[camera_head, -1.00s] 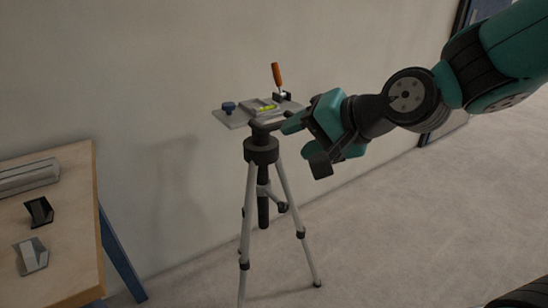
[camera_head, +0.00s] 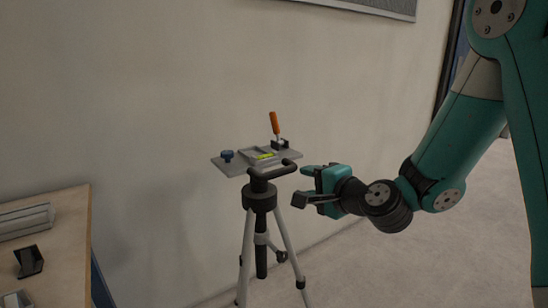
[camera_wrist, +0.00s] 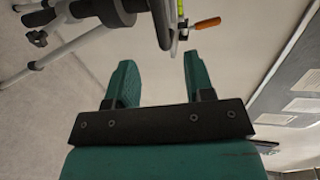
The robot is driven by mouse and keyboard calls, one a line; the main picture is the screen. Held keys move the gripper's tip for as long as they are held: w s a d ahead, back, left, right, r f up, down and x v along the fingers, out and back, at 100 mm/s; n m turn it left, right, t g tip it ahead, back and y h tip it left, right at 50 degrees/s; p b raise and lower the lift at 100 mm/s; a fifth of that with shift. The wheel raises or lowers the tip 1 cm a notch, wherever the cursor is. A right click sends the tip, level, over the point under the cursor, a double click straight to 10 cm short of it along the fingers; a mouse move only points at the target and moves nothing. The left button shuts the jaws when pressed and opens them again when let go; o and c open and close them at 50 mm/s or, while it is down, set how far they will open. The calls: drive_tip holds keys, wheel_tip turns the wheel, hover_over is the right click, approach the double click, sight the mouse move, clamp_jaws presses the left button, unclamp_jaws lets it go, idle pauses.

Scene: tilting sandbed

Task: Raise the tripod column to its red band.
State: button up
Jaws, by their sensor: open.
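The tripod (camera_head: 260,200) stands on the floor near the wall, with pale legs and a dark collar at the top. Its dark column (camera_head: 261,262) shows below the collar; I cannot make out a red band. On top is a grey plate (camera_head: 232,167) with a yellow-green level (camera_head: 265,156), a blue knob (camera_head: 227,155) and an orange-handled clamp (camera_head: 274,123). A dark bar handle (camera_head: 272,172) sits under the plate. My gripper (camera_head: 302,183) is open and empty, just right of the handle. In the wrist view its fingers (camera_wrist: 155,82) point toward the tripod, apart from it.
A wooden table (camera_head: 72,240) with a grey rail (camera_head: 25,220) and a dark angled block (camera_head: 29,261) stands at the left. The wall is close behind the tripod. The floor at right is clear apart from my arm.

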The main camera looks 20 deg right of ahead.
sight(280, 174)
drive_tip(key=p+x, duration=0.3)
drive_tip(key=x, duration=1.1)
drive_tip(key=shift+w+a+p, duration=0.1)
drive_tip(key=shift+w+p, duration=0.15)
drive_tip(key=shift+p, duration=0.05)
